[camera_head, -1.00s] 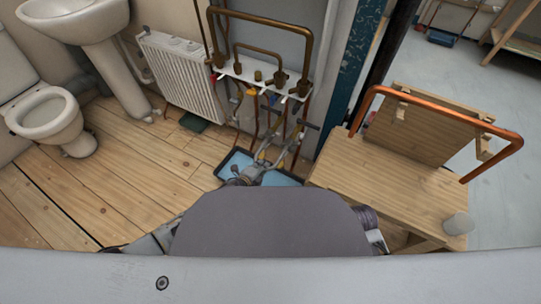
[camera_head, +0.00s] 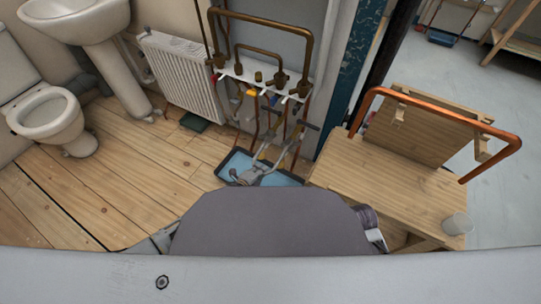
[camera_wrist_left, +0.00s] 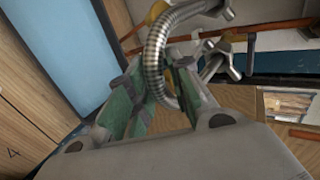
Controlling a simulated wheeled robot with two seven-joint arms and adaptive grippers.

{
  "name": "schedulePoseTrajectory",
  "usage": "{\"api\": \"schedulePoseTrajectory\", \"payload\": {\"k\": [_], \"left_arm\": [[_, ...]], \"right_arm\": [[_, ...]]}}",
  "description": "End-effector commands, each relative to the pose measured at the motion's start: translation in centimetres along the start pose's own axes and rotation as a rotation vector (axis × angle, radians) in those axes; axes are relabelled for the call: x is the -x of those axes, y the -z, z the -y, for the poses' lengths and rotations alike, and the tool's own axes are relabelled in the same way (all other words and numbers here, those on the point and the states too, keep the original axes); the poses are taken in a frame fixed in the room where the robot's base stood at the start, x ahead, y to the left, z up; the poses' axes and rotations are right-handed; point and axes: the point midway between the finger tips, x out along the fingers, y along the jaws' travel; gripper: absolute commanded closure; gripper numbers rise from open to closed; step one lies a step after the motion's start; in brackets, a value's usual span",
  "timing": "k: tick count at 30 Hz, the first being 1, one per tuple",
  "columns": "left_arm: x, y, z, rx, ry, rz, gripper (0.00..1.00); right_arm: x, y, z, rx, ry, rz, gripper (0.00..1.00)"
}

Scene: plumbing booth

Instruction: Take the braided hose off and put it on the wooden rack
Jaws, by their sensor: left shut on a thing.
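The braided hose (camera_wrist_left: 156,55) is a curved, ribbed silver hose in the left wrist view. It arches up from between my left gripper's fingers (camera_wrist_left: 160,92), which have green pads and are shut on it. A metal fitting shows near its upper end; I cannot tell whether either end is joined to the pipework. In the head view my left gripper (camera_head: 258,172) is over the blue tray, below the pipes, and the hose is too small to make out clearly. The wooden rack (camera_head: 410,185) stands at the right, with an upright pegged board. My right gripper is out of view.
Copper and brass pipework (camera_head: 262,70) with valves is on the wall above the blue tray (camera_head: 228,165). A bent copper pipe (camera_head: 440,108) spans the rack, and a pale cup (camera_head: 457,224) stands at its front corner. A radiator (camera_head: 182,75) is left of the pipes.

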Motion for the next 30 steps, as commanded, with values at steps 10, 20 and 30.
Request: {"api": "schedulePoseTrajectory", "payload": {"k": [10, 20, 30], "left_arm": [[1.3, 0.0, -0.2, 0.0, 0.007, 0.0, 1.0], [2.4, 0.0, -0.8, 0.001, 0.01, -0.002, 1.0], [3.7, 0.0, -1.5, 0.0, 0.009, -0.001, 1.0]], "right_arm": [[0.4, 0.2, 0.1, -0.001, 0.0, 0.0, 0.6], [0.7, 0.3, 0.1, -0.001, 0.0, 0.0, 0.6], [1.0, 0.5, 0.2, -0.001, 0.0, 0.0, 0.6]]}}
